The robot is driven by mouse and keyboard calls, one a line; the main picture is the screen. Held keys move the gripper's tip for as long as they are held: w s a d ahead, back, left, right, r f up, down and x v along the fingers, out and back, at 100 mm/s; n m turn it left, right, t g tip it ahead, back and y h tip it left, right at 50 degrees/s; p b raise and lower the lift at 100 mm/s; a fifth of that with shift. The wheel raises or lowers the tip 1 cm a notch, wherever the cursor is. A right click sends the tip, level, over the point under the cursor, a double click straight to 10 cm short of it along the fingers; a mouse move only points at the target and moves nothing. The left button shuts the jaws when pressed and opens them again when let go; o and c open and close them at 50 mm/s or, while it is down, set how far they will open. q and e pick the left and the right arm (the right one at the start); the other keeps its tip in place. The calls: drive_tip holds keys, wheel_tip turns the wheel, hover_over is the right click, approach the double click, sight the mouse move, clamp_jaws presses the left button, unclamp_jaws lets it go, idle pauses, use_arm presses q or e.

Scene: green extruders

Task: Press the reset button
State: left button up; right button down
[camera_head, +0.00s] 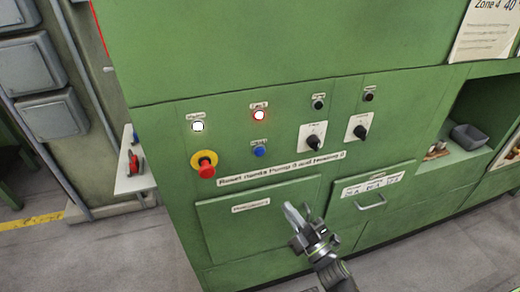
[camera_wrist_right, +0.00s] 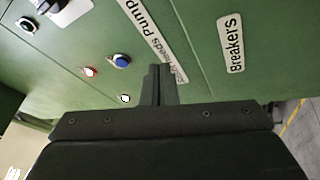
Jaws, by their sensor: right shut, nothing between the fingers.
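The green machine panel (camera_head: 225,140) carries a blue button (camera_head: 259,152) with a small label above it, too small to read; I take it to be the reset button. The blue button also shows in the right wrist view (camera_wrist_right: 122,61), left of the fingertips. My right gripper (camera_head: 293,212) is in front of the panel, lower and to the right of the blue button, apart from it. Its fingers (camera_wrist_right: 160,84) are shut and empty, and the fingertips overlap the long label strip in the wrist view. My left gripper is not in view.
Around the blue button are a lit red button (camera_head: 259,115), a lit white button (camera_head: 198,126), a red emergency stop (camera_head: 205,168) on yellow, and black rotary knobs (camera_head: 313,143). Drawers with labels lie below. An open shelf (camera_head: 470,153) with a grey bin is at right.

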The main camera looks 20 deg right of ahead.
drive_tip(key=s+a+r+n+y, duration=0.1)
drive_tip(key=a+r+n+y, duration=0.1)
drive_tip(key=r, duration=0.4)
drive_tip(key=s+a+r+n+y, duration=0.1)
drive_tip(key=a+r+n+y, duration=0.1)
drive_tip(key=r+n+y, duration=0.3)
drive_tip(key=shift+s+r+n+p, duration=0.25)
drive_tip(key=shift+r+n+p, duration=0.1)
drive_tip(key=shift+r+n, duration=0.55)
drive_tip(key=shift+w+a, duration=0.1)
drive_tip(key=shift+w, duration=0.05)
drive_tip(key=b, duration=0.2)
approach(260, 152)
drive_tip(key=w+a+r, duration=0.1)
drive_tip(key=a+r, duration=0.3)
drive_tip(key=shift+w+d+r+b, duration=0.15)
drive_tip(key=shift+w+b, duration=0.2)
drive_tip(key=shift+w, duration=0.5)
drive_tip(key=shift+w, duration=0.1)
drive_tip(key=shift+w, duration=0.35)
